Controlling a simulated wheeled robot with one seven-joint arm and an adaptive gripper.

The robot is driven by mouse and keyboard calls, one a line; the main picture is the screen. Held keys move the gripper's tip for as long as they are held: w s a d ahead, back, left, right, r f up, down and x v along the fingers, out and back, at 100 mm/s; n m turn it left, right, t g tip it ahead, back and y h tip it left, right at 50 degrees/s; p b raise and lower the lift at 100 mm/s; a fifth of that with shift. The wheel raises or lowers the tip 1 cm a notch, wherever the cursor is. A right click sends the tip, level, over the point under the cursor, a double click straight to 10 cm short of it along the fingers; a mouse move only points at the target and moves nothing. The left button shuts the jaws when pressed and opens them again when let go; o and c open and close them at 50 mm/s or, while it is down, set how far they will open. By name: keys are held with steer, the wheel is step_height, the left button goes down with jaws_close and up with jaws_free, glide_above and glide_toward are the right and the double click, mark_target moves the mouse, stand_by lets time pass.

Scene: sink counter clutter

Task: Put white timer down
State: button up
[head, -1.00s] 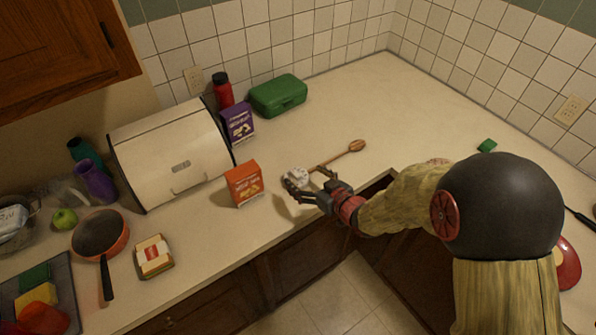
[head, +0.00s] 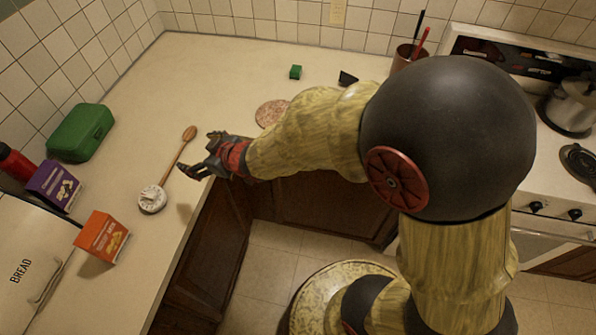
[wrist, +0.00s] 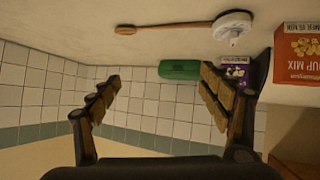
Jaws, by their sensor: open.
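The white timer (head: 152,199) is a small round dial resting on the counter near its front edge, right of the orange box. It lies beside the lower end of a wooden spoon. My gripper (head: 188,172) is open and empty, to the right of the timer and apart from it, near the counter edge. In the wrist view the white timer (wrist: 233,26) shows at the top, beyond the spread fingers of my gripper (wrist: 160,85), with nothing between them.
The wooden spoon (head: 178,155) lies near the timer. An orange soup box (head: 102,237), a purple box (head: 53,186), a red bottle (head: 14,162) and a green case (head: 81,133) stand left. A round trivet (head: 271,113) lies behind my arm.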

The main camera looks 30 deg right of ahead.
steer(key=s+d+r+m+h, duration=0.35)
steer(key=d+r, duration=0.35)
steer(key=d, duration=0.3)
steer(key=s+d+r+m+g, duration=0.1)
steer(key=s+d+r, duration=0.1)
steer(key=s, duration=0.6)
steer(key=s+d+r+m+g+h, duration=0.1)
steer(key=s+d+r+g, duration=0.1)
steer(key=s, duration=0.6)
steer(key=s+d+r+m+g+h, duration=0.1)
steer(key=s+d+r+m+g, duration=0.1)
steer(key=s, duration=0.5)
steer(key=shift+s+d, duration=0.4)
steer(key=shift+d, duration=0.4)
steer(key=shift+f, duration=0.1)
steer(key=shift+f+b, duration=0.5)
steer(key=shift+b, duration=0.15)
